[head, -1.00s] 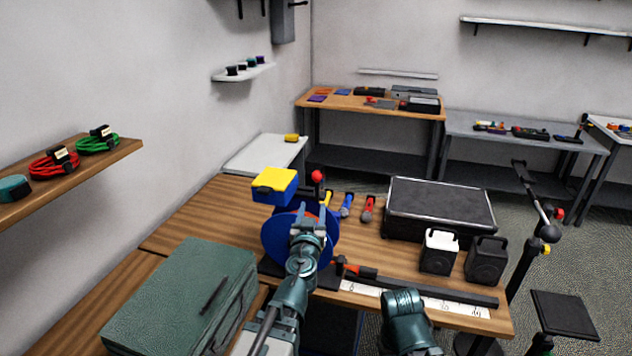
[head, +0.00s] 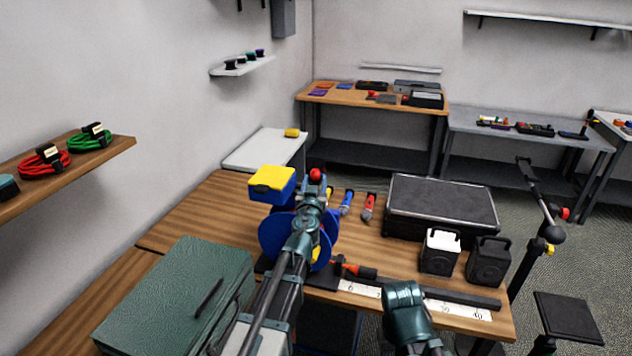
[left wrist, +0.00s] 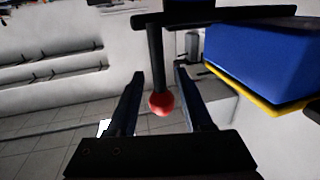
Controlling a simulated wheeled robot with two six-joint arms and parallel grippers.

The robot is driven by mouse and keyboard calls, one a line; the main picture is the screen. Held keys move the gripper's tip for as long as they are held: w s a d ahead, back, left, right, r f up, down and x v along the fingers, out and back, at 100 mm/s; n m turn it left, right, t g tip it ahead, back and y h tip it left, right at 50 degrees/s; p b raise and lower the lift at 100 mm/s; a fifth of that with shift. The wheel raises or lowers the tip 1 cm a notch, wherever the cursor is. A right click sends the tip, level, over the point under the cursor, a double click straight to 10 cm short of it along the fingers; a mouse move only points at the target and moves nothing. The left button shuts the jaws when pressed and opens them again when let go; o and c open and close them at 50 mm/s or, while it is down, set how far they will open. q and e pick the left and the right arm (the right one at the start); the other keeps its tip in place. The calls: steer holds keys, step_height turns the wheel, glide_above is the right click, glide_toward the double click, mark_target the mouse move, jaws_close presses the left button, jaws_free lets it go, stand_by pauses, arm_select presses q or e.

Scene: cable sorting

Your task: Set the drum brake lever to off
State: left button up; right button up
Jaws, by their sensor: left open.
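The drum brake lever shows a red ball knob (head: 316,174) above the blue drum (head: 270,238), partly behind my left gripper (head: 313,192). In the left wrist view the lever is a dark rod (left wrist: 156,55) ending in the red knob (left wrist: 161,104). My left gripper (left wrist: 160,74) is open there, with one finger on each side of the rod and knob and visible gaps. My left arm hides much of the drum and the lever's foot. My right gripper is not in view.
A blue box with a yellow top (head: 271,182) stands close left of the knob; it also shows in the left wrist view (left wrist: 262,55). Colored-handled tools (head: 347,203), a black case (head: 440,210) and a green case (head: 180,295) are on the bench.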

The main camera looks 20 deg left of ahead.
arm_select(q)
jaws_close()
stand_by(1.4)
